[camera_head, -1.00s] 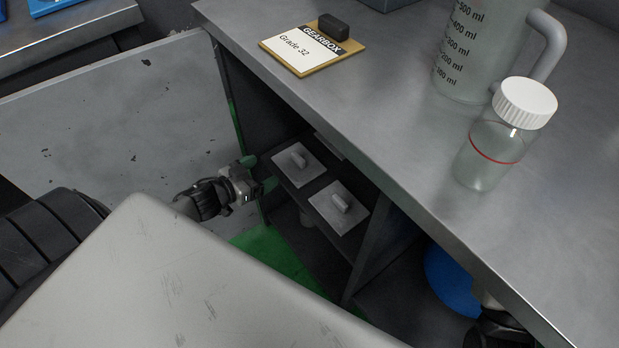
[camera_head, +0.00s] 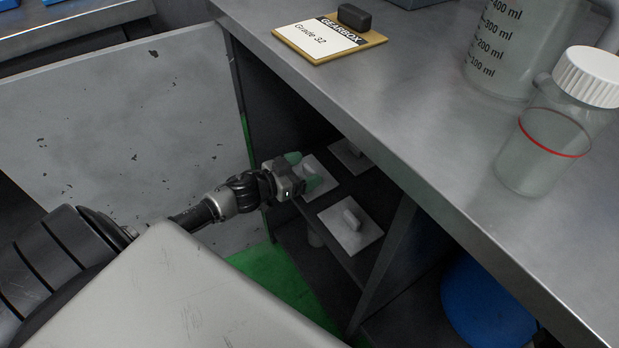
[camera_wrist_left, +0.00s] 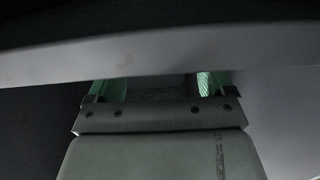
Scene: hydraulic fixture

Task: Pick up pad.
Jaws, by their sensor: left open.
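Three grey square pads with raised grips lie on a dark shelf inside the cabinet under the bench. The front pad (camera_head: 350,223) is in plain view, and the back pad (camera_head: 351,154) is partly under the bench edge. The left pad (camera_head: 317,186) is partly hidden by my left gripper (camera_head: 304,170). This gripper is open, with its green fingertips at the left pad's grip; I cannot tell whether they touch it. The left wrist view shows the two green fingers (camera_wrist_left: 160,88) apart, partly covered by a grey edge, with no pad clearly visible. My right gripper is out of view.
The metal bench top (camera_head: 420,120) overhangs the shelf. On it are a gearbox label board (camera_head: 315,42) with a black block (camera_head: 354,16), a measuring jug (camera_head: 500,45) and a white-capped jar (camera_head: 545,140). A grey panel (camera_head: 120,140) stands left of the opening.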

